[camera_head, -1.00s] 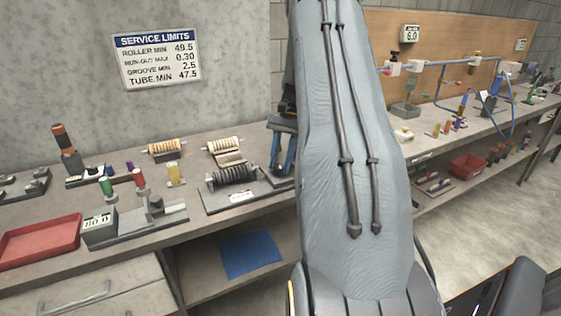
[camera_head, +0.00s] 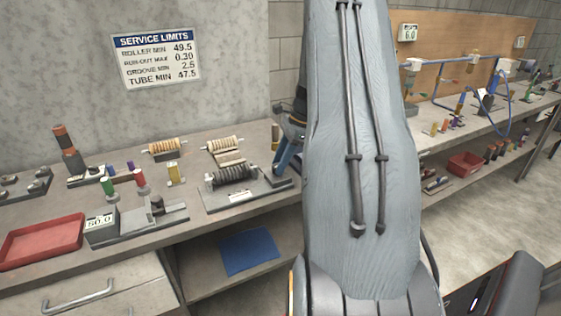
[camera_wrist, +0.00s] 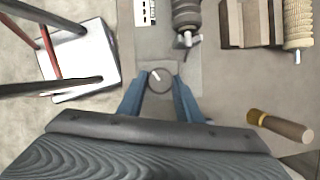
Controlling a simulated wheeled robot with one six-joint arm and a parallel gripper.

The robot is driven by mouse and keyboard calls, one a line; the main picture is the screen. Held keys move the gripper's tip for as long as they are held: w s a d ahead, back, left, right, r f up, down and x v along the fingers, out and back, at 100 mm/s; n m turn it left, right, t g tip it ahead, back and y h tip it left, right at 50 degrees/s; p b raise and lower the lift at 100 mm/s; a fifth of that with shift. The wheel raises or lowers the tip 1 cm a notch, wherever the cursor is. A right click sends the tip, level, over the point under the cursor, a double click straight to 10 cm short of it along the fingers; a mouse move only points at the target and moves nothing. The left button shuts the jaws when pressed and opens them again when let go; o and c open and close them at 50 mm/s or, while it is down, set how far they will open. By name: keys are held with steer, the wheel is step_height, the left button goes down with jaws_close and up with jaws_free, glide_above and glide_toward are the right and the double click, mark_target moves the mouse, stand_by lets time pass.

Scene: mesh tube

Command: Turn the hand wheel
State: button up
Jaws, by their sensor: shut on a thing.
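The hand wheel (camera_wrist: 161,83) shows in the wrist view as a small dark round rim with a pale mark on it, at the end of the roller stand's grey base plate. My gripper (camera_wrist: 160,78) has its two blue fingers on either side of the wheel, shut on it. In the head view my gripper (camera_head: 282,155) reaches down at the right end of the roller stand (camera_head: 232,180), which carries a dark ribbed roller. My arm and fingers hide the wheel there.
A gauge stand with a number display (camera_head: 100,226) and a red tray (camera_head: 42,241) are on the bench at left. A wooden block (camera_wrist: 248,22) and a brown-handled tool (camera_wrist: 282,126) are near my gripper. A blue sheet (camera_head: 249,253) lies on the shelf below.

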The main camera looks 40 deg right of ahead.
steer(key=shift+m, duration=0.4)
steer(key=o, duration=1)
steer(key=shift+o, duration=0.2)
steer(key=b+v, duration=0.2)
steer(key=v, duration=0.6)
steer(key=shift+s+f, duration=0.1)
steer(key=shift+s, duration=0.05)
